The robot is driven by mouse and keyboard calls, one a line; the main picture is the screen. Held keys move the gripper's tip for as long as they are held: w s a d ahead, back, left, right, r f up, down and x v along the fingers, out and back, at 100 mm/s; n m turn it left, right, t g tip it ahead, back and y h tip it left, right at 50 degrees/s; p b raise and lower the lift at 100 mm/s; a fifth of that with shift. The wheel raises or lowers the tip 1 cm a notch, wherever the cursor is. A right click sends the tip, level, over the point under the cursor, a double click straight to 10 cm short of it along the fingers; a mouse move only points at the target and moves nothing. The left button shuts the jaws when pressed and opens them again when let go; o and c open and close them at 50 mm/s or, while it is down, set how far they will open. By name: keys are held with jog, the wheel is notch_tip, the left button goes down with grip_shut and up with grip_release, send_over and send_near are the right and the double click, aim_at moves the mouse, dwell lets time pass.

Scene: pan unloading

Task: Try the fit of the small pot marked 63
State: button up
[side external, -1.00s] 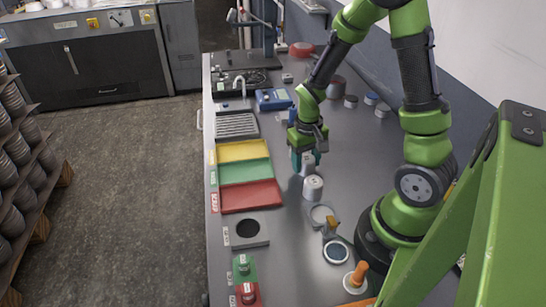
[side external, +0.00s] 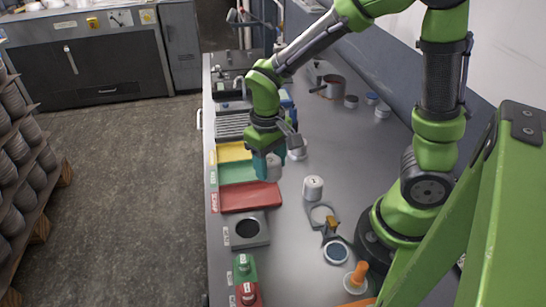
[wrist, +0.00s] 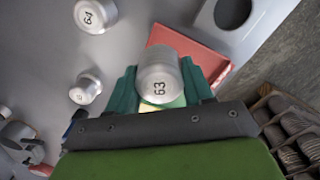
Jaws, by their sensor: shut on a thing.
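My gripper (side external: 267,168) is shut on the small pot marked 63 (wrist: 160,88). The pot is a pale metal cylinder, its number facing the wrist camera, with a teal finger on each side. In the side view the pot (side external: 274,166) hangs over the right part of the coloured trays, near the green-red border. The grey block with a round dark hole (side external: 263,239) lies nearer the camera, beyond the red tray; it also shows at the top of the wrist view (wrist: 207,22). The hole looks empty.
The pot marked 64 (side external: 313,188) stands right of the red tray (side external: 262,197). Another small pot (side external: 298,152) stands behind it. The green tray (side external: 232,174) is empty.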

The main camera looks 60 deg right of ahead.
jog(key=a, duration=0.3)
jog(key=s+a+f, duration=0.1)
jog(key=a, duration=0.7)
jog(key=shift+s+f, duration=0.25)
jog(key=shift+s, duration=0.1)
jog(key=shift+m, duration=0.4)
jog(key=shift+w+f, duration=0.15)
jog(key=shift+f, duration=2)
jog(key=shift+a+f, duration=0.1)
jog(key=shift+f, duration=0.6)
jog(key=o, duration=1.1)
jog(key=shift+o, duration=0.2)
jog(key=shift+a, duration=0.1)
jog(key=shift+a, duration=0.1)
